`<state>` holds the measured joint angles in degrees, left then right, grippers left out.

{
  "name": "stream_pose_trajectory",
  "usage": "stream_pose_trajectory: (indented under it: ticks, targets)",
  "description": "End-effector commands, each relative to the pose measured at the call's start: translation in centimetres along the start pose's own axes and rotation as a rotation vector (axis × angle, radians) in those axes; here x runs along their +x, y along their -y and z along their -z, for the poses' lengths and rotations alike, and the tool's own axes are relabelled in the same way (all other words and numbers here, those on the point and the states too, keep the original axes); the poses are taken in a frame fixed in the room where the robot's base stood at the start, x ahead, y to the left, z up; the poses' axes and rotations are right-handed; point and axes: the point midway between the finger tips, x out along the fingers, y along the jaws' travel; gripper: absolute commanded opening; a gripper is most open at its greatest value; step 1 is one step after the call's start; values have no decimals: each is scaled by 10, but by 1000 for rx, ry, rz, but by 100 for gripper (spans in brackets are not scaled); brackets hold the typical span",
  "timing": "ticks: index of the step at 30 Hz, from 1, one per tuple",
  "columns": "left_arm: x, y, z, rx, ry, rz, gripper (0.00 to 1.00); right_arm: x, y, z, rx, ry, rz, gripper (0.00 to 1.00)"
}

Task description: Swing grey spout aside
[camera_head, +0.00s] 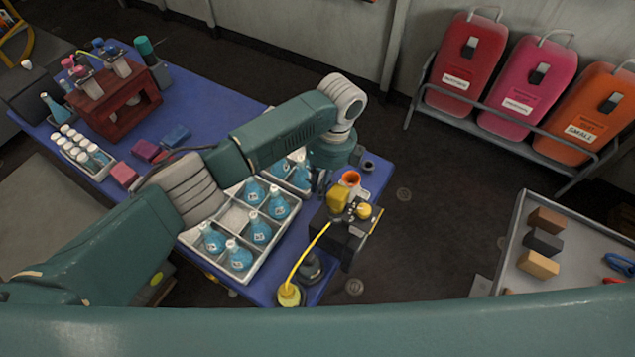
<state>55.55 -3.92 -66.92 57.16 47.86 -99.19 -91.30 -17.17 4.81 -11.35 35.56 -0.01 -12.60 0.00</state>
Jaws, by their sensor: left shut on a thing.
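A dark machine (340,238) with yellow parts, an orange-rimmed cup (350,179) and a yellow tube (309,253) stands at the right edge of the blue table. My left gripper (319,190) points down at the machine's left rear side, next to the cup. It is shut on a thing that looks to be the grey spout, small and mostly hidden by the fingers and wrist. I cannot make out the spout's shape or direction. My right gripper is not in view.
A divided white tray (213,262) of blue bottles stands left of the machine, under my left arm. A dark red rack (115,105) and a white vial tray (84,154) are farther left. Canisters (468,52) stand back right; a grey tray (510,249) holds blocks.

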Motion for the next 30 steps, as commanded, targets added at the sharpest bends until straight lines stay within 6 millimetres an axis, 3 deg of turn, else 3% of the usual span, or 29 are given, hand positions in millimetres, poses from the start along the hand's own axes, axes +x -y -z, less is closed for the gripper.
stream_pose_trajectory:
  ticks: [15, 16, 17, 26, 30]
  targets:
    - [-2, 2, 1, -18, -1, 4, 0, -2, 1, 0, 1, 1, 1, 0]
    - [-2, 2, 1, -18, -1, 4, 14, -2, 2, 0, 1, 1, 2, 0]
    - [-2, 2, 1, -18, -1, 4, 20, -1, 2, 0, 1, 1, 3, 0]
    - [-2, 1, 1, -17, -2, 2, 21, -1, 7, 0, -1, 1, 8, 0]
    - [-12, 2, 1, -17, -1, 5, 21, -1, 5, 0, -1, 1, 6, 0]
